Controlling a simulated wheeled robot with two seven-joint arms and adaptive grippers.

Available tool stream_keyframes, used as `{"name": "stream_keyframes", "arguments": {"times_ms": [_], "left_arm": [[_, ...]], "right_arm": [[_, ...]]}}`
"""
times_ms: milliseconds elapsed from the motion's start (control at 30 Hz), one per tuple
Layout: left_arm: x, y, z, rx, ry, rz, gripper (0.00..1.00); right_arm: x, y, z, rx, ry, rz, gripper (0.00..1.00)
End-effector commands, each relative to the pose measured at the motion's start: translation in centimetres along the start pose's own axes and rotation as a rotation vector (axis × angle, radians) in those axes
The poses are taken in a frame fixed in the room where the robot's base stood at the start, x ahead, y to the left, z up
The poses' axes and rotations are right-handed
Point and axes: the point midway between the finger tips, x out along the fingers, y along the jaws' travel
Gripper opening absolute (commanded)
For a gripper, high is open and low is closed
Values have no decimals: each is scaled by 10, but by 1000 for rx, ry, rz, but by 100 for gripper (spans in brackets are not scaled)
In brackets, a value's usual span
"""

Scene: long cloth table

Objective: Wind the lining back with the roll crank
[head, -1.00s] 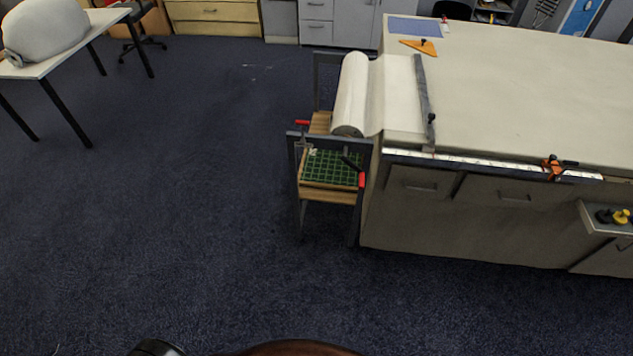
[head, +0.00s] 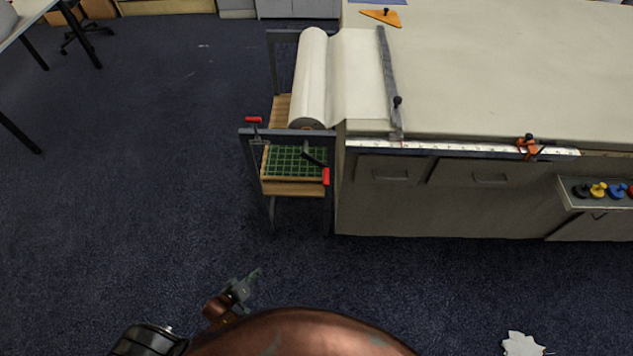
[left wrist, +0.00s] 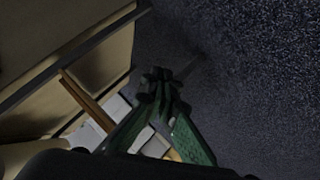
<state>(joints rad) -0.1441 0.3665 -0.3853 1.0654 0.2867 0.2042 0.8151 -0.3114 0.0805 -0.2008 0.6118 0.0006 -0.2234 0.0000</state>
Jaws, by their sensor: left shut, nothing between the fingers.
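The white lining roll (head: 312,75) lies on a stand at the left end of the table, and its sheet runs onto the cloth table top (head: 480,70). A crank (head: 318,162) with a dark arm and a red grip (head: 326,176) shows at the near end of the roll, in front of the stand. My left gripper (head: 254,273) is low in the head view, over the carpet and well short of the stand. In the left wrist view its fingers (left wrist: 162,78) are together and empty. My right gripper is not in view.
The stand has a dark frame (head: 285,133), a second red handle (head: 253,120) and a green gridded mat (head: 285,160). A dark bar (head: 390,85) lies across the sheet. An orange clamp (head: 528,146) sits on the table edge. Open carpet (head: 150,180) lies left and in front.

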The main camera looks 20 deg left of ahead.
Motion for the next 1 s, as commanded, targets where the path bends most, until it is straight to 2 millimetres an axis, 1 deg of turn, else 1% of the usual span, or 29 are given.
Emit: {"name": "stream_keyframes", "arguments": {"times_ms": [33, 67, 100, 167, 200, 300, 400, 500, 567, 633, 767, 900, 1000], "left_arm": [[11, 42, -47, -97, 64, 118, 0], [14, 68, -71, -166, 92, 189, 0], [14, 102, -101, -260, 119, 288, 0], [9, 152, -140, -398, 133, 436, 0], [2, 183, -162, -486, 128, 532, 0], [-21, 246, -203, -682, 79, 738, 0], [-42, 287, -227, -816, 17, 873, 0], [-54, 308, -238, -892, -28, 946, 0], [-57, 315, -242, -913, -41, 966, 0], [-55, 321, -246, -924, -46, 975, 0], [-44, 335, -252, -923, -46, 976, 0], [-26, 355, -261, -922, -45, 974, 0], [-13, 370, -269, -921, -44, 973, 0]], "right_arm": [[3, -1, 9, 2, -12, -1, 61], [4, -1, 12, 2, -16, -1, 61], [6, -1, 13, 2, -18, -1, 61], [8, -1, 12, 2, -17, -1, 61], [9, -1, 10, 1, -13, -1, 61], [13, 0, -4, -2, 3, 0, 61], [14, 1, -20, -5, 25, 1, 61], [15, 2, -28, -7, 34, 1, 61], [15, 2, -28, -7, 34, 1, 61], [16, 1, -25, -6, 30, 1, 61], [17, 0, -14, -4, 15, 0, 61], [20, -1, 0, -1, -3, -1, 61], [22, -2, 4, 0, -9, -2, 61]]}}
